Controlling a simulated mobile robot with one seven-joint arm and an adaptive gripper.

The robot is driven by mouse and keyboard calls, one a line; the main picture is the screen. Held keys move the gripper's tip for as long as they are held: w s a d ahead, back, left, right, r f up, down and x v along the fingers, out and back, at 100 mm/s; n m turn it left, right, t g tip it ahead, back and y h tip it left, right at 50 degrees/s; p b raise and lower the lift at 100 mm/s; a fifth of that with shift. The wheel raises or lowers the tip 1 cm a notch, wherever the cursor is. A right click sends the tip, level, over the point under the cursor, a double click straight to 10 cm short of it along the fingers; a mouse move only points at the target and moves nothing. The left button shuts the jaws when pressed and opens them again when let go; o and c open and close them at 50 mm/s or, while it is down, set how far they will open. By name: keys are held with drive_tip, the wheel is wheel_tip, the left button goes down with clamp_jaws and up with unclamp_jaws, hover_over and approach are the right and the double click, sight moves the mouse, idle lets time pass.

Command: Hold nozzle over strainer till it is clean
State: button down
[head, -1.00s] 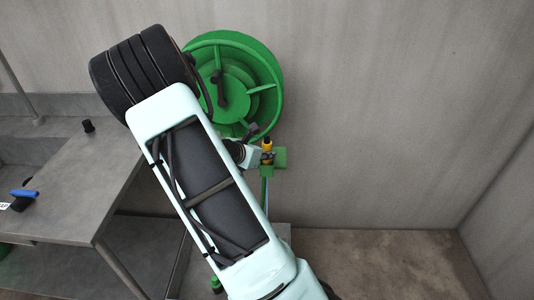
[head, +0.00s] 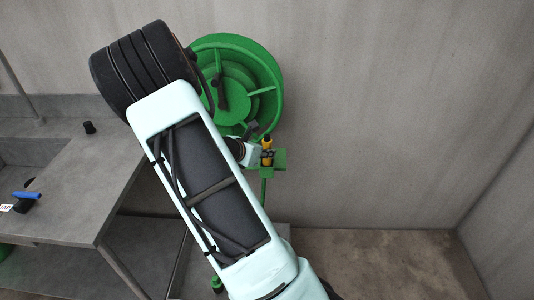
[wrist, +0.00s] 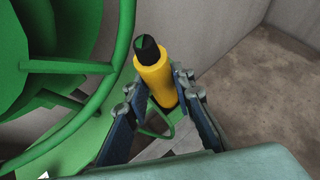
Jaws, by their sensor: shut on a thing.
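The nozzle (wrist: 155,76), yellow with a black tip, stands between my gripper's fingers (wrist: 160,92) in the wrist view, tip pointing up and away. My gripper is shut on it. In the head view the nozzle (head: 267,143) is a small yellow piece beside the green hose reel, at a green bracket (head: 280,159). Whether it still touches the bracket I cannot tell. My arm hides much of my gripper there. I cannot make out a strainer in either view.
The green hose reel (head: 262,72) is on the back wall, close to my gripper. A grey counter (head: 85,180) with a sink (head: 30,152) is at left. A blue-handled object (head: 27,196) and a small black piece (head: 89,127) lie on it. The floor at right is clear.

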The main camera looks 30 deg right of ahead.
wheel_tip(320, 180, up, 9)
drive_tip(key=p, duration=0.6)
drive_tip(key=shift+f, duration=0.1)
